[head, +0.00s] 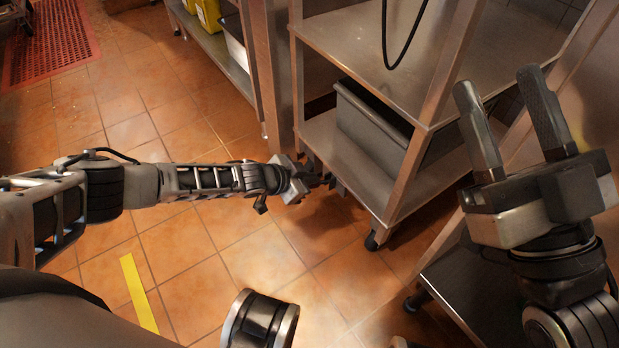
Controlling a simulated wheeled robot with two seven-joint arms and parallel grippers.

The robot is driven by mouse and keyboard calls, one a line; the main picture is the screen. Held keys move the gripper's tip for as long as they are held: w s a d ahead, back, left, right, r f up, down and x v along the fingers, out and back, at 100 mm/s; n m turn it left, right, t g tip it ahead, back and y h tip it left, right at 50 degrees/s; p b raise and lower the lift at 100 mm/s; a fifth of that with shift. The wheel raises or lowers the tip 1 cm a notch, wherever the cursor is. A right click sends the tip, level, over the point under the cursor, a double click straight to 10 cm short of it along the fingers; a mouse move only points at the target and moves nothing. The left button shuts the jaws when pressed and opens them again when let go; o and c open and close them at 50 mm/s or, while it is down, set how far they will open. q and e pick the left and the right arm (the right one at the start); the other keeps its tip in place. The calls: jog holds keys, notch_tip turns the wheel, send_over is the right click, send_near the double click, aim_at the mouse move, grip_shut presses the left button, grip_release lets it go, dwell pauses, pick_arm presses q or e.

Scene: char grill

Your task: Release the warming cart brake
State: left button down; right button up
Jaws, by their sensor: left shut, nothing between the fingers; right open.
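A metal shelf cart (430,126) on casters stands in the middle right of the head view. One of its casters (376,238) shows at the near corner, on the tiled floor. I cannot make out a brake lever on it. My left gripper (328,179) is shut and empty, low at the left side of the cart by its bottom shelf; I cannot tell whether it touches the cart. My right gripper (503,110) is open and empty, with its fingers pointing up, in front of the right part of the cart.
A grey bin (372,125) sits on the cart's lower shelf. A black cable (386,40) hangs over the top shelf. Another steel shelf with yellow containers (207,14) stands at the back. A red mat (45,45) lies far left. Yellow tape (138,290) marks open floor.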

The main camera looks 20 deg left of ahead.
pick_arm(q)
jog(key=shift+s+a+f+t+h, duration=0.15)
jog(key=shift+f+t+h, duration=0.15)
jog(key=shift+t+h, duration=0.1)
pick_arm(e)
jog(key=shift+s, duration=0.4)
